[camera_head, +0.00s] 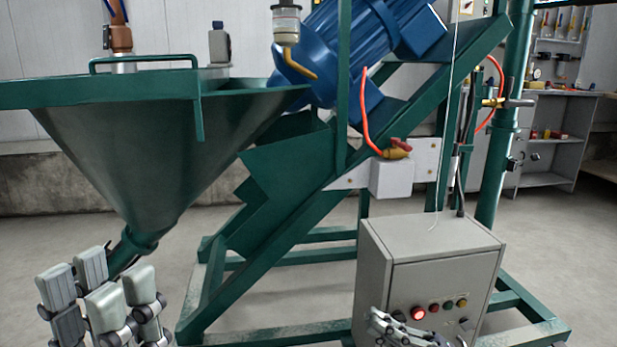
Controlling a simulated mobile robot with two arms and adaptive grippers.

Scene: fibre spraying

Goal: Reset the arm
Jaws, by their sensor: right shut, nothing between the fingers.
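My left gripper (100,292) is at the lower left, below the outlet of the green funnel hopper (160,150). Its grey finger pads point upward and stand close together; I see nothing held, and cannot tell how far apart the jaws are. My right gripper (402,328) is at the bottom edge, in front of the lower part of the grey control box (440,264). It is shut and empty, and partly cut off by the frame. The box front carries a lit red button (418,313) close to the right gripper; I cannot tell whether they touch.
A green steel frame (283,216) slopes up to the right, carrying a blue motor (350,48). A white valve box (391,178) with an orange hose is fixed to it. Grey shelves (552,130) stand at the back right. Open concrete floor lies at right.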

